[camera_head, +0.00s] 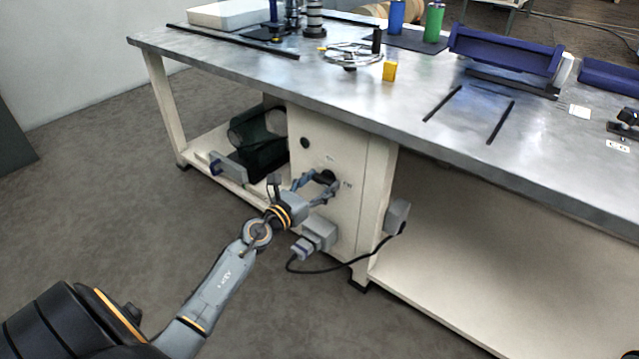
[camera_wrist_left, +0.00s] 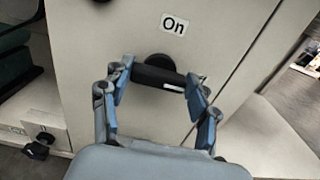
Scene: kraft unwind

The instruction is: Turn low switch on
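The low switch is a black rotary knob with a bar-shaped handle (camera_wrist_left: 158,77) on the cream cabinet panel under the workbench. The bar lies nearly level, tilted slightly down to the right, with a pale mark near its right end. An "On" label (camera_wrist_left: 174,24) is above it. My left gripper (camera_wrist_left: 163,84) is open, with one finger at each end of the bar; firm contact cannot be made out. In the head view my left gripper (camera_head: 322,188) is at the panel, partly covering the switch (camera_head: 327,176). My right gripper is not in view.
Another black knob (camera_head: 305,143) is higher on the panel. A grey plug box (camera_head: 318,232) with a black cable is below my gripper, and a grey box (camera_head: 396,217) is on the cabinet's right side. The workbench top (camera_head: 330,88) overhangs the panel.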

